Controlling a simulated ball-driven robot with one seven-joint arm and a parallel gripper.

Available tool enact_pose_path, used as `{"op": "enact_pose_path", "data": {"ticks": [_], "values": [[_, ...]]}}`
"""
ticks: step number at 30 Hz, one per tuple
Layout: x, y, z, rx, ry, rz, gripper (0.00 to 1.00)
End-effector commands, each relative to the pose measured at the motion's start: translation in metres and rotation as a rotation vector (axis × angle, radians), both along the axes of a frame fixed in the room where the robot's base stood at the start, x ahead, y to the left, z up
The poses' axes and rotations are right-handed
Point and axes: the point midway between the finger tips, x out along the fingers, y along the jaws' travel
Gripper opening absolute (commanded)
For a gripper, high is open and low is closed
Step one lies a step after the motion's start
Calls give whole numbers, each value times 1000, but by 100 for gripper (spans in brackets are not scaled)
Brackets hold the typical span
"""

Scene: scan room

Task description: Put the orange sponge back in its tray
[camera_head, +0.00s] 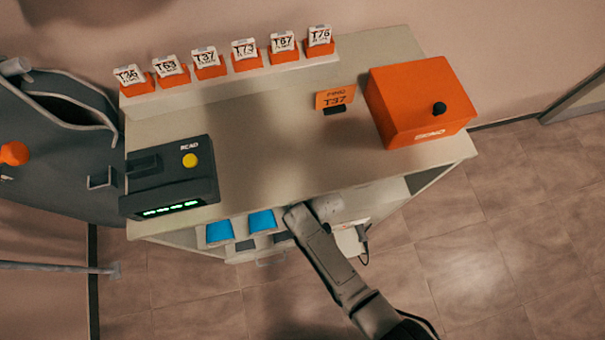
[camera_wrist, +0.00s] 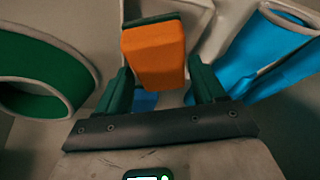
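The orange sponge (camera_wrist: 153,52), with a dark green layer along its top edge, is in the wrist view, between the tips of my gripper's two dark green fingers (camera_wrist: 158,68). Both fingertips appear to press on its sides, so my gripper looks shut on it. A pale, light-rimmed piece (camera_wrist: 200,14) shows behind the sponge; I cannot tell whether it is the tray. In the head view my arm reaches to the front edge of the cart; its own links hide the gripper and the sponge there.
The cart top (camera_head: 290,130) holds a black reader (camera_head: 165,178), an orange box (camera_head: 415,100) and a row of orange-based tags (camera_head: 208,66). In the wrist view, blue (camera_wrist: 265,50) and green (camera_wrist: 40,72) rimmed shapes flank my gripper.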

Motion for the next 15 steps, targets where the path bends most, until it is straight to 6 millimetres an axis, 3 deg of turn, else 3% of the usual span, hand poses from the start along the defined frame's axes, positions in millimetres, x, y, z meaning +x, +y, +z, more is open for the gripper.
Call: {"op": "enact_pose_path", "data": {"ticks": [5,15], "values": [[0,0,0,0,0,0,86],[0,0,0,0,0,0,86]]}}
